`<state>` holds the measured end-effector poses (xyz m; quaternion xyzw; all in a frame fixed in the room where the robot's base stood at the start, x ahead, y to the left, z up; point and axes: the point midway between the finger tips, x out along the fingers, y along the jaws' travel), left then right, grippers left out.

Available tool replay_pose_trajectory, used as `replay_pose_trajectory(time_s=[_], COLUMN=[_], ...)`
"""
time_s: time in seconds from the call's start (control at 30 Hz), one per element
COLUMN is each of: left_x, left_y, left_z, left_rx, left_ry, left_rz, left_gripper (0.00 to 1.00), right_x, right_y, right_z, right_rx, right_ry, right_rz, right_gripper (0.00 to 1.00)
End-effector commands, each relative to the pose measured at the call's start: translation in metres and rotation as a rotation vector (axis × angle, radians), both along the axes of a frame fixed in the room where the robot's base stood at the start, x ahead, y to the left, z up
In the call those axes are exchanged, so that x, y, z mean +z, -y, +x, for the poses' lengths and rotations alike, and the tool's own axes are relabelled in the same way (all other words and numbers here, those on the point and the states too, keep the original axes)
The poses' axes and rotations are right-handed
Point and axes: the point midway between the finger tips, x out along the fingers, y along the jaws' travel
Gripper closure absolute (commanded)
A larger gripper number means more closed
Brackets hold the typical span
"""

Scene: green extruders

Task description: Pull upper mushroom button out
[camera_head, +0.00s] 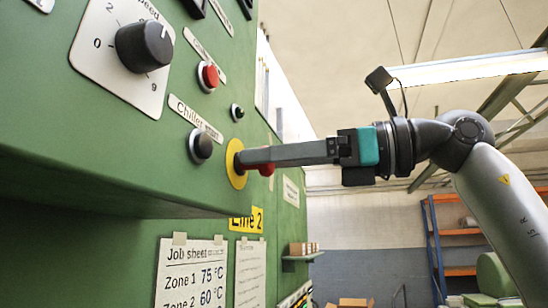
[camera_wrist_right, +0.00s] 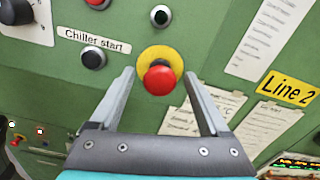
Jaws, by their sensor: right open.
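The red mushroom button (camera_head: 267,170) sits on a yellow round plate (camera_head: 236,164) on the green machine panel. In the right wrist view the mushroom button (camera_wrist_right: 159,78) faces the camera, with its yellow plate behind it. My right gripper (camera_head: 243,158) reaches in from the right. In the wrist view my right gripper (camera_wrist_right: 159,75) is open, with one finger on each side of the button and a visible gap to it on both sides. In the head view the near finger hides part of the button and plate. My left gripper is not in view.
A black "Chiller start" button (camera_head: 200,145) lies left of the plate. A small dark green button (camera_head: 237,112) and a red push button (camera_head: 208,77) are above. A black dial (camera_head: 144,42) is at upper left.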

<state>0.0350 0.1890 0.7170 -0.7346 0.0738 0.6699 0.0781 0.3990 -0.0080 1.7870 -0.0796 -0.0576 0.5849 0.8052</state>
Motion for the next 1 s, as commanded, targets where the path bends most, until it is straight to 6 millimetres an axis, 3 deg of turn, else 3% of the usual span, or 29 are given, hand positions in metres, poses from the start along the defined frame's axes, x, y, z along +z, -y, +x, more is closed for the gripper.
replay_pose_trajectory(time_s=[0.17,0.33,0.8,1.0], left_x=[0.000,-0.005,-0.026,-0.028], left_y=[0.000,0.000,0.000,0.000], left_z=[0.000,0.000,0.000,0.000], left_rx=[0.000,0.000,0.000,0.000], left_ry=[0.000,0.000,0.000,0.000], left_rz=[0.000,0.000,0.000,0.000], left_gripper=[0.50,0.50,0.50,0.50], right_x=[0.000,-0.001,0.000,0.000], right_y=[0.000,0.015,0.115,0.138], right_z=[0.000,-0.004,-0.037,-0.045], right_rx=[0.000,-0.004,-0.004,-0.002], right_ry=[0.000,0.001,0.000,-0.001], right_rz=[0.000,0.003,0.003,0.001], right_gripper=[0.20,0.20,0.20,0.20])
